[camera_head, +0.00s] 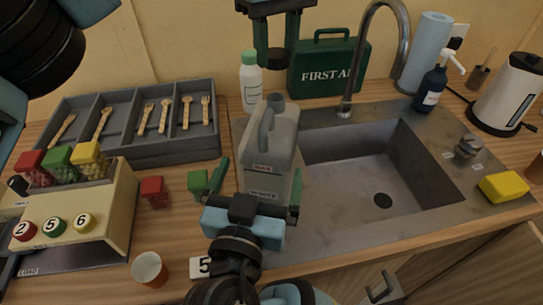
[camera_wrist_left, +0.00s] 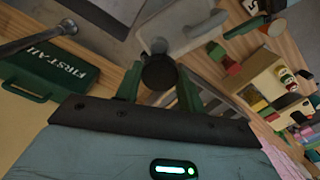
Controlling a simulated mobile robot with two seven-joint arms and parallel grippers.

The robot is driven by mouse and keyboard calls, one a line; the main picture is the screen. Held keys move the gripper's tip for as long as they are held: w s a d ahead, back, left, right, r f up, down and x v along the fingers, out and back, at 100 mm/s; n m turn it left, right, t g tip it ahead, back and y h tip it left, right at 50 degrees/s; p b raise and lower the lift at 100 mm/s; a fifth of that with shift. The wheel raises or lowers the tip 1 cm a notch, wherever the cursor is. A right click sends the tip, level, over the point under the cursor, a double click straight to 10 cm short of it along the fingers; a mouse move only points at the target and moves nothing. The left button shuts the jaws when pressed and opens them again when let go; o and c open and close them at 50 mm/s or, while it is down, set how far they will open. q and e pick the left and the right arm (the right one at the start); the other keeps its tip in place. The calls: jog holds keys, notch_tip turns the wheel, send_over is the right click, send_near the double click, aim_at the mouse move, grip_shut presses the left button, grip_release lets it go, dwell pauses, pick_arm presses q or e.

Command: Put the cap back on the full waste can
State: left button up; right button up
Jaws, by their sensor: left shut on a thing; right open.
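The grey waste can (camera_head: 268,150) stands upright on the counter at the sink's left edge, with labels on its front. Its neck (camera_head: 276,101) is at the far top and looks uncapped. My left gripper (camera_head: 275,52) is shut on the dark round cap (camera_head: 278,60), beyond and apart from the neck in the head view. The cap (camera_wrist_left: 159,72) also shows between the fingers in the left wrist view, overlapping the can (camera_wrist_left: 190,28). My right gripper (camera_head: 253,183) is open, its green fingers on either side of the can; I cannot tell if they touch it.
A green first-aid box (camera_head: 325,68) and white bottle (camera_head: 251,80) stand behind the can. The sink (camera_head: 375,170) and tap (camera_head: 400,40) are to its right. A cutlery tray (camera_head: 140,148), red and green jars and an orange cup (camera_head: 149,269) are left.

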aim_at(267, 148)
jog(key=w, duration=0.3)
jog(key=w+d, duration=0.1)
jog(key=w, duration=0.2)
jog(key=shift+w+d, duration=0.2)
jog(key=shift+w, duration=0.15)
jog(key=c, duration=1.3)
pick_arm(q)
jog(key=shift+f, duration=2.5)
